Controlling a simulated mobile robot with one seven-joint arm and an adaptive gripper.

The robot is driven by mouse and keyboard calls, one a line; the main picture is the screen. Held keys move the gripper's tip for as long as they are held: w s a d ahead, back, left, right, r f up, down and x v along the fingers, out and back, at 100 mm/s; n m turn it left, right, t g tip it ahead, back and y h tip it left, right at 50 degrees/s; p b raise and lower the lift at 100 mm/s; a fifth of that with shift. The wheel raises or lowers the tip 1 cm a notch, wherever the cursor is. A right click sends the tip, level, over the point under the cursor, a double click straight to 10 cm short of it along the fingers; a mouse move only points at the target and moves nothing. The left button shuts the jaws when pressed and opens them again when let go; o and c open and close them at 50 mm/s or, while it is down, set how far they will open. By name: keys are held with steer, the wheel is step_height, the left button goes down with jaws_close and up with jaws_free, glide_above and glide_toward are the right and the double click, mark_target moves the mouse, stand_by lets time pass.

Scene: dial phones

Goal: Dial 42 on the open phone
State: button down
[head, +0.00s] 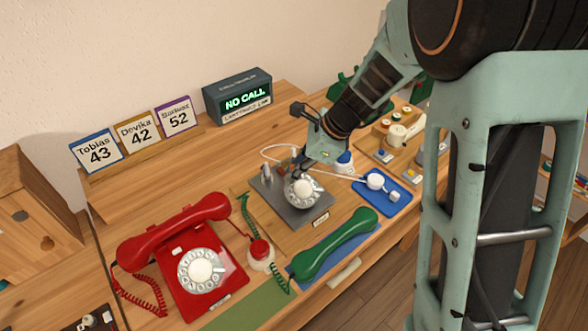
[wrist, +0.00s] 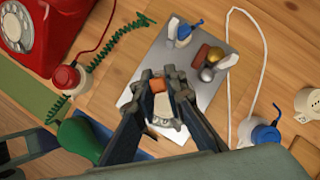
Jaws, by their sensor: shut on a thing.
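The open phone is a grey metal plate (head: 277,208) with bare parts and a white-centred rotary dial (head: 303,191). In the wrist view its plate (wrist: 150,68) also carries a bell-like brass piece, a red part and a blue-tipped part. My gripper (head: 304,166) is low at the dial's far edge. In the wrist view my gripper (wrist: 165,84) is shut on a small orange piece (wrist: 159,86), whose nature I cannot tell. The fingers hide most of the dial there. The display box (head: 238,97) reads "NO CALL". A card (head: 139,131) reads "Devika 42".
A red phone (head: 190,262) stands left of the open phone. A green handset (head: 338,243) lies in front, on a blue mat. A white cord and blue-topped piece (head: 344,160) are at the right.

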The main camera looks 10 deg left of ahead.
steer(key=shift+f, duration=0.2)
steer(key=shift+w, duration=0.15)
steer(key=shift+w+d+r+p, duration=0.15)
steer(key=shift+w+p, duration=0.15)
steer(key=shift+w, duration=0.15)
steer(key=shift+w+d, duration=0.1)
steer(key=shift+w, duration=0.05)
steer(key=shift+w+d, duration=0.35)
steer(key=shift+w, duration=0.05)
stand_by(0.3)
